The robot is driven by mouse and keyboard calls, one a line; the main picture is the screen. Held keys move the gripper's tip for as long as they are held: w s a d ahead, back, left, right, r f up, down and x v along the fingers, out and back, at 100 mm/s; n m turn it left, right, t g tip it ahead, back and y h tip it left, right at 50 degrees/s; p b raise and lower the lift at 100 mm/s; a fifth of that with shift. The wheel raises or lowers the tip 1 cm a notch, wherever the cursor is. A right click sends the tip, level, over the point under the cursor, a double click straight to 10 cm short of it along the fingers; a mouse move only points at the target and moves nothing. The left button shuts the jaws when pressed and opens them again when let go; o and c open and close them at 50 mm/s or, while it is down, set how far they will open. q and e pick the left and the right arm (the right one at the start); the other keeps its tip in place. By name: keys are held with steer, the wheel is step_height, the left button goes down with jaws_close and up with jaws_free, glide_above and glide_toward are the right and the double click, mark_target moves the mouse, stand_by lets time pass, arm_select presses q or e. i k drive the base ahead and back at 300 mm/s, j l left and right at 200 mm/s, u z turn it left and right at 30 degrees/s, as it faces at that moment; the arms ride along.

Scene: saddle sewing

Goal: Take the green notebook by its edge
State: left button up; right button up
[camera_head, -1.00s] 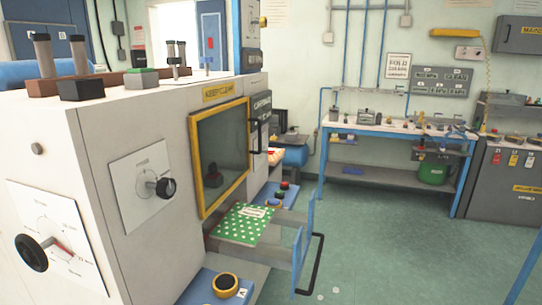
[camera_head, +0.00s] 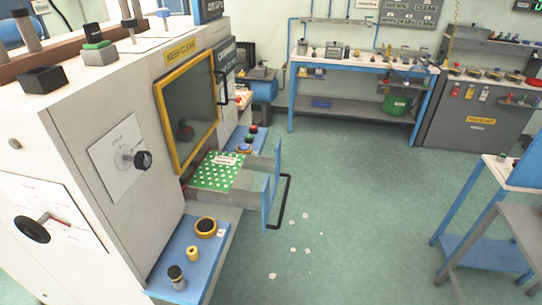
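The green notebook (camera_head: 217,172) has white dots and a pale label near its far edge. It lies flat on a grey shelf or open drawer (camera_head: 243,187) below the yellow-framed window of the large white machine. Blue uprights and a black handle (camera_head: 281,203) stand at the drawer's right end. Neither of my grippers is in view.
The white machine (camera_head: 75,125) fills the left side, with a knob (camera_head: 142,159) sticking out. A blue ledge (camera_head: 180,250) with knobs lies in front of the drawer. A blue-framed table (camera_head: 487,215) stands at right. The green floor (camera_head: 350,200) between is clear except for small pale scraps.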

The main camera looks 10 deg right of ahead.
mark_target(218, 172)
steer(key=k+l+z, duration=0.1)
steer(key=l, duration=0.2)
steer(key=u, duration=0.3)
steer(key=i+l+u, duration=0.3)
steer(key=u, duration=0.15)
steer(key=i+l+u, duration=0.25)
steer(key=l+u, duration=0.2)
steer(key=i+l, duration=0.15)
steer(key=l, duration=0.2)
steer(key=i+l+u, duration=0.1)
steer(key=l, duration=0.25)
steer(key=i+l, duration=0.25)
steer(key=l, duration=0.1)
